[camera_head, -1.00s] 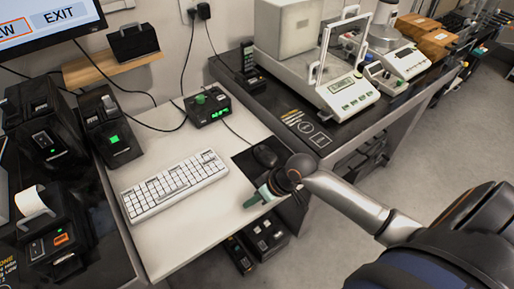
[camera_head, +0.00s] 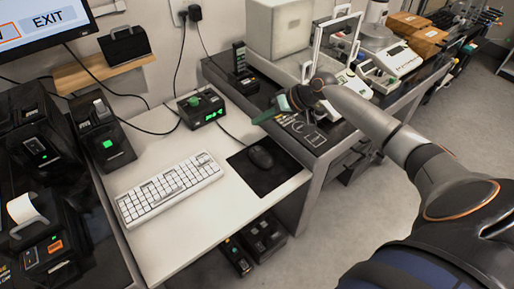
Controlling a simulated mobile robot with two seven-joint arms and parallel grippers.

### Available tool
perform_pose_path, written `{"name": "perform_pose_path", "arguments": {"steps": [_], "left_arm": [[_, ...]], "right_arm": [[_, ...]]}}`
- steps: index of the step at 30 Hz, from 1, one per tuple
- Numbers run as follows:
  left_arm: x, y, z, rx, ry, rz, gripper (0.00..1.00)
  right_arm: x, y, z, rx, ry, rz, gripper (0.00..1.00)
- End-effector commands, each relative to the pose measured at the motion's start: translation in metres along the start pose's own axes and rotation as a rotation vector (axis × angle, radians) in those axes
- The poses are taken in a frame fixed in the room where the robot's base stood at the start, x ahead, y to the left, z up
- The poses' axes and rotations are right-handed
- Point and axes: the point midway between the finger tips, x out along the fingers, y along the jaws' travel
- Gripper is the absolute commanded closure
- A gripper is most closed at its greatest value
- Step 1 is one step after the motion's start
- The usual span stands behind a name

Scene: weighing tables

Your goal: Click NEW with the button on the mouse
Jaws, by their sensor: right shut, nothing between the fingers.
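The black mouse (camera_head: 261,157) lies on a dark mouse pad (camera_head: 262,178) at the right side of the white desk. The monitor (camera_head: 45,30) is cut off at the upper left. Its screen shows an EXIT button and, left of it, an orange-framed button whose label is mostly out of view. My right gripper (camera_head: 262,118) is shut and empty, with green fingers pointing left. It appears above the desk's right edge, beyond the mouse in the picture and apart from it. My left gripper is not in view.
A white keyboard (camera_head: 170,189) lies left of the mouse pad. A small box with a green knob and green display (camera_head: 204,108) stands at the back of the desk. A dark table (camera_head: 230,76) with a balance adjoins on the right. Black devices (camera_head: 100,138) stand at left.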

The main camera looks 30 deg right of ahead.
Motion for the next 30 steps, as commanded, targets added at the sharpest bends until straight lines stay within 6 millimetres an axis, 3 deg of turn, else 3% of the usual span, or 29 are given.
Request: {"name": "perform_pose_path", "arguments": {"steps": [7, 16, 22, 30], "left_arm": [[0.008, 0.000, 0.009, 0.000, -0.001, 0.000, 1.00], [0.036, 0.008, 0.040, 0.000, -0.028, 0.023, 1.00], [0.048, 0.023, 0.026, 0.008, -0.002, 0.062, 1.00], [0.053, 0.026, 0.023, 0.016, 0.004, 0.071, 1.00]], "right_arm": [[0.009, 0.006, 0.007, -0.001, -0.001, 0.000, 1.00], [0.036, 0.026, 0.026, -0.001, 0.000, 0.000, 1.00], [0.050, 0.036, 0.037, 0.001, -0.001, -0.001, 1.00], [0.061, 0.044, 0.045, 0.000, 0.000, -0.001, 1.00]]}}
